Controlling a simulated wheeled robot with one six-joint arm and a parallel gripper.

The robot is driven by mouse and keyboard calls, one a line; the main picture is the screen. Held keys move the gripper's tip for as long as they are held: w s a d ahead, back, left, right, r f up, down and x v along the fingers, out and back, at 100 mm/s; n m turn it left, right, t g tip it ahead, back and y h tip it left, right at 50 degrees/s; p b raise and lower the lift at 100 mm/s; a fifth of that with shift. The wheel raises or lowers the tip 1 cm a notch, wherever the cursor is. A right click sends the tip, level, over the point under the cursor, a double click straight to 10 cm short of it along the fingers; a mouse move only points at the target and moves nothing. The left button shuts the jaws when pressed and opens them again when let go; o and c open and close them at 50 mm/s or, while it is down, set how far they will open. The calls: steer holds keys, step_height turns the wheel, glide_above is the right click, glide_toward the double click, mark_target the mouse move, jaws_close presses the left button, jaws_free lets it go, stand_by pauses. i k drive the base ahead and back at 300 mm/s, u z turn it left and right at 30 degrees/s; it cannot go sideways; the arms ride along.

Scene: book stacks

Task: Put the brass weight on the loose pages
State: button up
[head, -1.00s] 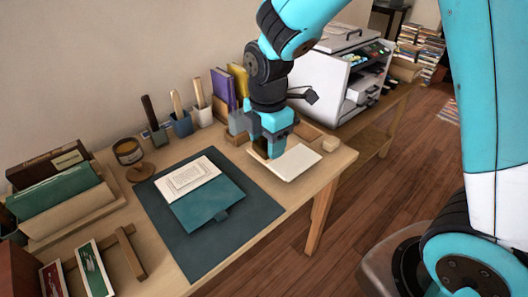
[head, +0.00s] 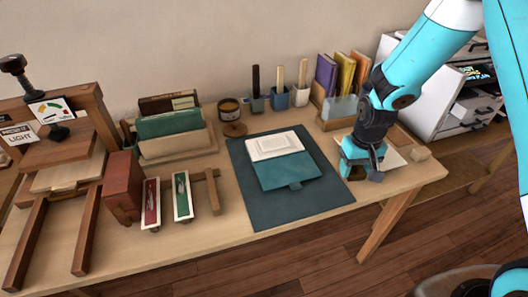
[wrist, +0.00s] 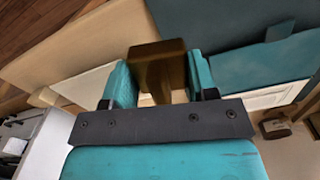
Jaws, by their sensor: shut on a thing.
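My gripper (head: 362,168) is low over the right part of the desk. In the wrist view its jaws are shut on a brown-gold block, the brass weight (wrist: 158,66). In the head view the gripper hides the weight. Pale, flat loose pages (head: 392,158) lie at the gripper, partly covered by it. In the wrist view a pale sheet (wrist: 92,84) shows to the left of the weight. I cannot tell whether the weight touches the pages. A printed white sheet (head: 275,146) lies with a teal folder (head: 290,172) on a dark mat.
The dark mat (head: 252,205) lies left of my gripper. A wooden press (head: 65,150) and file rack (head: 175,147) fill the left.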

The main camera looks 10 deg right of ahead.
mark_target(274, 143)
steer(key=u, duration=0.35)
steer(key=k, duration=0.45)
steer(key=u, duration=0.7)
steer(key=i, duration=1.15)
steer(key=z, duration=0.7)
